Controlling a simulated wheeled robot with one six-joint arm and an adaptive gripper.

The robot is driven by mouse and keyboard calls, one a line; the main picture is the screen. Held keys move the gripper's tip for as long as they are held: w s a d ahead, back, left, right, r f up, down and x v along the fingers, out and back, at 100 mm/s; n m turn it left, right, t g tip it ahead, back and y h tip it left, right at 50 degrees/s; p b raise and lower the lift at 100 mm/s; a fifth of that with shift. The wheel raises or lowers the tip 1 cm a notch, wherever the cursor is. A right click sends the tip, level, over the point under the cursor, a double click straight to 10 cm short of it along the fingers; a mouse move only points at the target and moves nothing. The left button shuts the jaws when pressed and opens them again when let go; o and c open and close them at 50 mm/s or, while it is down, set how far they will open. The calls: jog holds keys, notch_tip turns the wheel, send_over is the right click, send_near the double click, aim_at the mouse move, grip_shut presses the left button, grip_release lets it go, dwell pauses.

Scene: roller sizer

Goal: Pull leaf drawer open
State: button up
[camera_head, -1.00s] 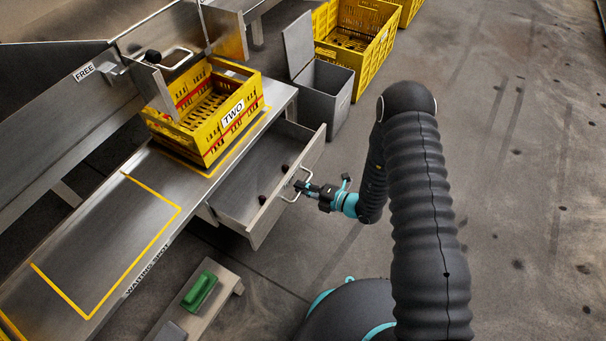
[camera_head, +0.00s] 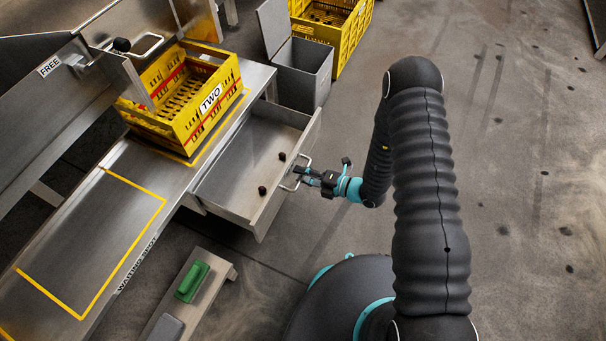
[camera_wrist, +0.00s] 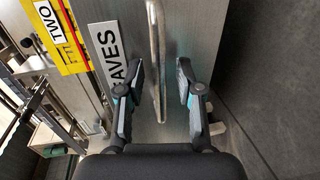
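The leaf drawer (camera_head: 236,187) is a grey metal drawer, pulled well out from under the bench. Its front bears a label ending in "EAVES" (camera_wrist: 110,62), partly cut off. A bar handle (camera_head: 296,171) is on the front; in the wrist view the handle (camera_wrist: 156,50) runs between my fingers. My gripper (camera_head: 305,176) is at the handle. In the wrist view my gripper (camera_wrist: 161,75) has its fingers apart, one on each side of the bar, with visible gaps. Two dark lumps (camera_head: 262,189) lie in the drawer.
A yellow crate marked TWO (camera_head: 190,118) stands on the bench (camera_head: 120,180) above. A grey bin (camera_head: 303,80) and another yellow crate (camera_head: 345,35) stand behind the drawer. A low stand (camera_head: 218,282) with a green block (camera_head: 192,281) is in front. Floor at right is clear.

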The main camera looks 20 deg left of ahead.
jog(key=v, duration=1.2)
dwell(0.7)
